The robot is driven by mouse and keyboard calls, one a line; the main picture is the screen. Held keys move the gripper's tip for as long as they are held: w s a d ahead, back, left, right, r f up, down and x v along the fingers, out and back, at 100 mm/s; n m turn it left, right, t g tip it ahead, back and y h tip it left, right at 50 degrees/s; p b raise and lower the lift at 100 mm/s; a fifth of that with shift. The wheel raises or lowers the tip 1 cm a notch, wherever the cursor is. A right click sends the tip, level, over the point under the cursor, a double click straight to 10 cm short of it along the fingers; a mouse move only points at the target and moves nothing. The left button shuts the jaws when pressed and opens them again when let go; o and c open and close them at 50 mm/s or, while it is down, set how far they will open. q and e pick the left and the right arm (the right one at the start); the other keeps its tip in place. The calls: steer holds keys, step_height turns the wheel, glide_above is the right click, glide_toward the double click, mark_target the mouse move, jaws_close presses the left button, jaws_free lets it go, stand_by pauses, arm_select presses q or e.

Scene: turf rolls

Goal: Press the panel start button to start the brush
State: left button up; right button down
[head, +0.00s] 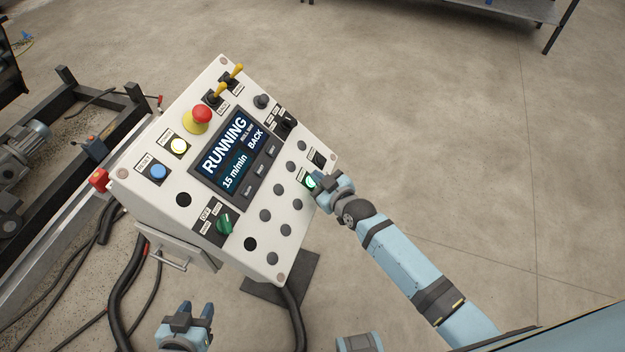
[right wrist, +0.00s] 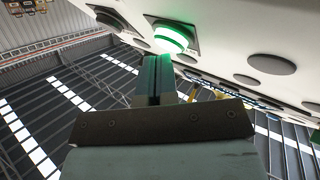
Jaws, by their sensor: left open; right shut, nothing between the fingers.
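The white control panel (head: 230,175) stands tilted on its base, with a screen (head: 233,158) reading "RUNNING", "15 m/min" and "BACK". A green button (head: 310,182) glows near the panel's right edge; it also glows in the right wrist view (right wrist: 172,38). My right gripper (head: 318,181) is shut and empty, with its tips at this lit button. In the right wrist view the shut fingers (right wrist: 153,72) point up at the button's lower edge; I cannot tell whether they touch it. My left gripper (head: 196,309) is open and empty, low in front of the panel.
The panel also carries a red mushroom button (head: 201,114), a lit white button (head: 179,146), a blue button (head: 158,171) and a green selector (head: 224,223). Black cables (head: 125,290) run below it. A machine frame with a motor (head: 30,140) stands at left.

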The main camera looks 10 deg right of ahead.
steer(key=shift+w+a+f, duration=0.1)
steer(key=shift+a+f, duration=0.05)
steer(key=shift+f, duration=0.05)
stand_by(0.6)
steer(key=shift+s+d+r+p, duration=0.35)
steer(key=shift+d+r+p, duration=0.1)
steer(key=shift+r+p, duration=0.2)
steer(key=d+r+p, duration=0.1)
steer(key=s+r+p, duration=0.1)
steer(key=p, duration=0.1)
steer(key=d+r+p, duration=0.1)
steer(key=shift+s+d+r, duration=0.35)
steer(key=shift+s+r, duration=0.05)
stand_by(0.5)
